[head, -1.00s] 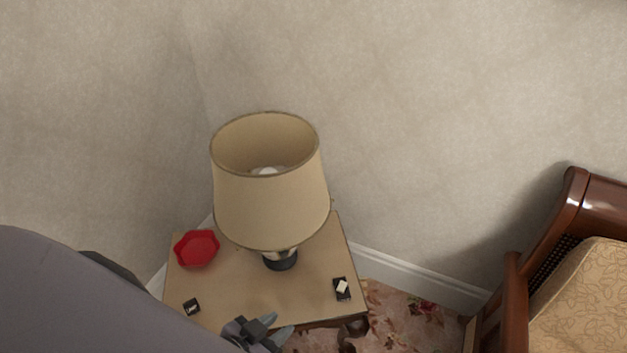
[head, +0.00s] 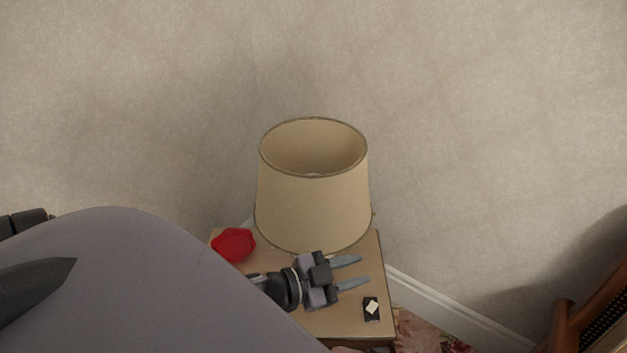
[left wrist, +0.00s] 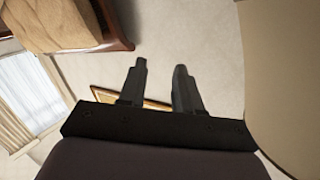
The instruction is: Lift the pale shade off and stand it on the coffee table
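The pale beige shade (head: 313,205) sits upright on the lamp, its open top showing. The lamp's base is hidden behind the shade and my gripper. The lamp stands on a small wooden table (head: 350,325); no other table shows. My left gripper (head: 364,270) is open and empty, just in front of the shade's lower rim, fingers pointing right in the head view. In the left wrist view, the fingers (left wrist: 160,64) are apart with nothing between them, and the shade (left wrist: 285,75) fills the right side. My right gripper is not in view.
A red dish (head: 234,245) lies at the table's left, and a small dark box with a pale top (head: 371,309) at its front right. Wooden furniture (head: 590,310) stands at the lower right. The wall (head: 470,120) is close behind the lamp.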

